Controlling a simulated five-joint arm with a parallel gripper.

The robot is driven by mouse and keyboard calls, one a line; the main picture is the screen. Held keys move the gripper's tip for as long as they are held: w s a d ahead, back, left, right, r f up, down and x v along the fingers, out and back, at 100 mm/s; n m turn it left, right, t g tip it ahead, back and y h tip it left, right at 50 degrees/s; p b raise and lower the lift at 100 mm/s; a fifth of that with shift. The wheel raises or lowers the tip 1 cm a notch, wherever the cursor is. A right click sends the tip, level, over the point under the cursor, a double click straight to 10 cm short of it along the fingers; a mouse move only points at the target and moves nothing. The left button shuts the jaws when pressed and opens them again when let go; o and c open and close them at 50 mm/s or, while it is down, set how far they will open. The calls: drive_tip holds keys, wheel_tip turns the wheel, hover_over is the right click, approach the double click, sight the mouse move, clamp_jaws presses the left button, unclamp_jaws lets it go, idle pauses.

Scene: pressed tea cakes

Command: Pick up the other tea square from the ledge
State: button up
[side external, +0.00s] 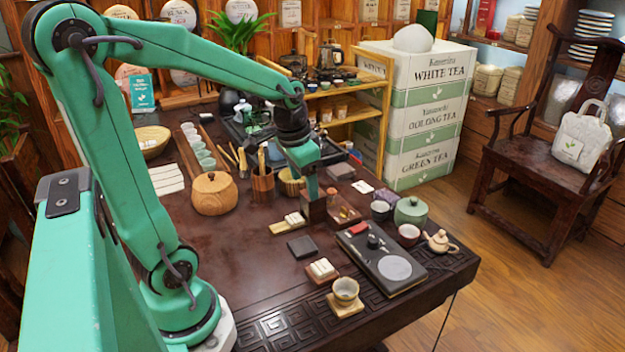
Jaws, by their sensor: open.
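My gripper (311,192) points down over the middle of the dark carved table, its tip at a small brown wooden block or box (313,211). The fingers are small and partly hidden, and I see nothing clearly held between them. A low reddish-brown wooden piece (345,215) lies just right of the tip; it may be the ledge, but I cannot tell. Pale small squares sit on a wooden tray (279,229) left of the tip. More pale pieces (322,267) lie on a small reddish stand nearer the front. I cannot tell which is the tea square.
A dark flat square (302,247) and a black device with a round plate (395,267) lie in front. A cup (346,290) stands on a wooden coaster. A green lidded pot (411,212) and small teapot (440,242) stand right. A round wooden pot (213,193) stands left.

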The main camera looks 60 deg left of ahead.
drive_tip(key=g, duration=0.2)
approach(291, 219)
drive_tip(key=shift+s+a+f+h, duration=0.1)
drive_tip(key=shift+a+f+h, duration=0.15)
drive_tip(key=shift+h, duration=0.15)
drive_tip(key=shift+f, duration=1.3)
drive_tip(key=shift+f, duration=0.1)
drive_tip(key=shift+w+a+f, duration=0.1)
drive_tip(key=shift+f, duration=1.1)
drive_tip(key=shift+w+a+f, duration=0.1)
drive_tip(key=shift+w+f, duration=0.05)
drive_tip(key=shift+f, duration=1.1)
drive_tip(key=c, duration=1.1)
